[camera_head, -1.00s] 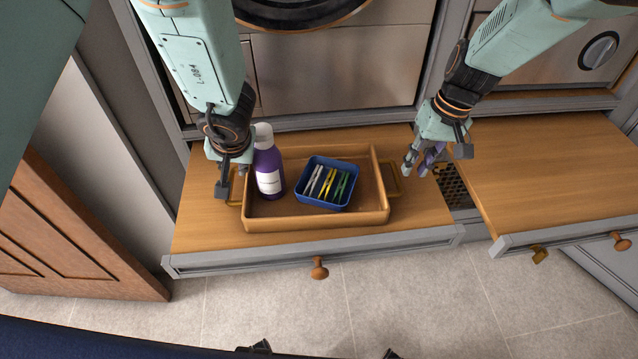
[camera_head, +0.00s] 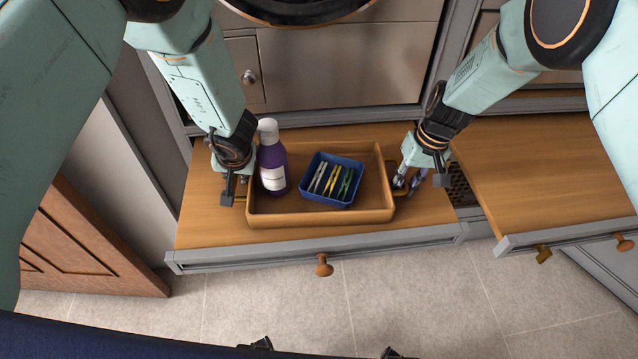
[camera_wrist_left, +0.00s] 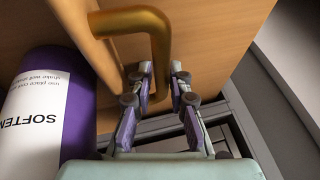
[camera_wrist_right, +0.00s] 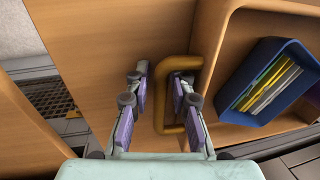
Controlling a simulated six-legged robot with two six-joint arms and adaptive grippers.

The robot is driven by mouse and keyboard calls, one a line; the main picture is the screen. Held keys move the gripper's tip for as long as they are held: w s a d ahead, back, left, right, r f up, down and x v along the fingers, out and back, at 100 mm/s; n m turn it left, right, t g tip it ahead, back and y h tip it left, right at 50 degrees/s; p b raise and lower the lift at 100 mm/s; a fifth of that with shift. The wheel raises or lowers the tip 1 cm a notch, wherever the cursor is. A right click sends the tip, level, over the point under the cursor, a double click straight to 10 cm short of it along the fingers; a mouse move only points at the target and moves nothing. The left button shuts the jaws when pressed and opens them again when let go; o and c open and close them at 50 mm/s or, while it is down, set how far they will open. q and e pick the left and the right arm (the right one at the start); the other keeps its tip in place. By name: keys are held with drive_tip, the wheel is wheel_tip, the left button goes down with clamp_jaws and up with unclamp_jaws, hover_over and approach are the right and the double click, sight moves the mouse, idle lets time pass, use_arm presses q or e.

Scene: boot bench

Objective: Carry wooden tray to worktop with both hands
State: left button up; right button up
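The wooden tray (camera_head: 320,219) sits flat on a pulled-out wooden surface. It holds a purple softener bottle (camera_head: 273,162) at its left end and a blue box of pegs (camera_head: 331,200) near its middle. Each end has a brass handle. My left gripper (camera_head: 234,190) is at the left handle; in the left wrist view its open fingers stand on either side of the handle bar (camera_wrist_left: 157,45). My right gripper (camera_head: 409,184) is at the right handle; in the right wrist view its open fingers straddle the bar (camera_wrist_right: 162,115). Neither visibly clamps it.
A second pulled-out wooden surface (camera_head: 560,180) lies to the right, across a gap with a dark perforated panel (camera_head: 459,187). A steel-fronted appliance (camera_head: 340,75) stands behind. A brown door (camera_head: 85,245) is open at left. Tiled floor (camera_head: 400,300) is clear in front.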

use_arm(q)
drive_tip(key=shift+s+d+r, duration=0.15)
drive_tip(key=shift+s+r, duration=0.05)
drive_tip(key=shift+s, duration=0.05)
drive_tip(key=shift+c, duration=0.3)
use_arm(e)
drive_tip(key=shift+s+d+r, duration=0.15)
drive_tip(key=shift+s, duration=0.05)
drive_tip(key=shift+c, duration=0.2)
use_arm(q)
drive_tip(key=shift+w+a+f, duration=0.1)
drive_tip(key=shift+a, duration=0.15)
drive_tip(key=c, duration=0.3)
use_arm(e)
drive_tip(key=shift+w+a, duration=0.1)
drive_tip(key=shift+a, duration=0.15)
drive_tip(key=c, duration=0.3)
use_arm(q)
clamp_jaws()
use_arm(e)
clamp_jaws()
use_arm(q)
drive_tip(key=shift+d, duration=0.1)
use_arm(e)
drive_tip(key=shift+d, duration=0.15)
use_arm(q)
drive_tip(key=shift+w, duration=0.1)
